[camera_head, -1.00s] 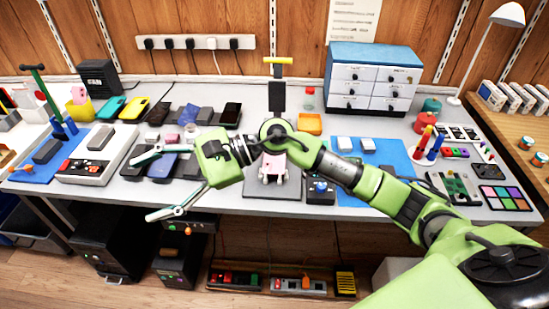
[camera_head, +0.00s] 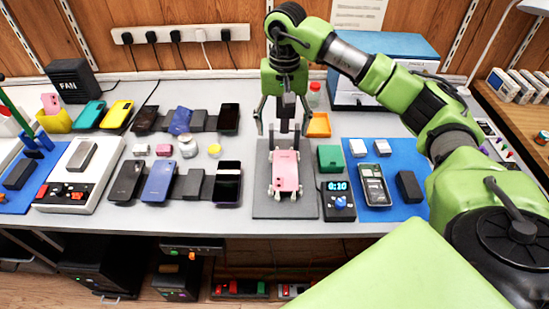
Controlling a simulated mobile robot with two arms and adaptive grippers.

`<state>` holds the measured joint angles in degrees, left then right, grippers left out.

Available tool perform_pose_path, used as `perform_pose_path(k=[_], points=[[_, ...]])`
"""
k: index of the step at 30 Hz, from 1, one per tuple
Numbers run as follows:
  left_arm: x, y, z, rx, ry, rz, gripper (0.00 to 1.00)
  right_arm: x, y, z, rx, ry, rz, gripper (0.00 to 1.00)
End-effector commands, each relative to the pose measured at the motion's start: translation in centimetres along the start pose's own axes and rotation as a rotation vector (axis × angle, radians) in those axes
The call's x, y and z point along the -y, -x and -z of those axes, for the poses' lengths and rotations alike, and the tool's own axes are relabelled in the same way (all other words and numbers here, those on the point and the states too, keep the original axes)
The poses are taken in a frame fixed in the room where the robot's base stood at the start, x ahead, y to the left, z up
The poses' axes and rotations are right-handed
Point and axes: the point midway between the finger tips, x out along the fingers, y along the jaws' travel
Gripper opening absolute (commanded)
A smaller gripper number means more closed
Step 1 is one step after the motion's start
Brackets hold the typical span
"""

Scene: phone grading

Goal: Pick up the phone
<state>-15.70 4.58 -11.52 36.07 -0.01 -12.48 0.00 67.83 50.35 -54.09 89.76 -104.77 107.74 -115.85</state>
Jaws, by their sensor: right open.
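A pink phone (camera_head: 286,171) leans upright in a light cradle on a dark grey base plate (camera_head: 262,207) at the middle of the table. My right gripper (camera_head: 284,118) is open, its fingers pointing down above and behind the pink phone. No phone is between its fingers, and it looks apart from the pink phone. Several other phones lie to the left, among them a blue phone (camera_head: 159,181) and a black phone (camera_head: 228,182). A phone with its insides showing (camera_head: 373,187) lies on a blue mat (camera_head: 403,157) at the right. My left gripper is out of view.
A small timer box (camera_head: 338,203) and a green box (camera_head: 330,158) stand right of the base plate. My right arm covers much of the right side.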

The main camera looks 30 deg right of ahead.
Motion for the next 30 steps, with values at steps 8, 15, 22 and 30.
perform_pose_path(k=[8, 15, 22, 30], points=[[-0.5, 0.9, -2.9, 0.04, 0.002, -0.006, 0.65, -0.2, -4.8, -0.1, 0.006, -0.001, -0.007, 0.68], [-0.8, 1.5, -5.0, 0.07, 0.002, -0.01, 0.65, -0.1, -8.0, -0.1, 0.003, 0.0, -0.003, 0.68], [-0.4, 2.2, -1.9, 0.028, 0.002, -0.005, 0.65, -0.5, -9.9, -0.3, 0.006, -0.001, -0.005, 0.68], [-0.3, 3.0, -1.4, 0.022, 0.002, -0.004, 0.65, -0.7, -13.3, -0.2, 0.003, -0.001, -0.003, 0.68]])
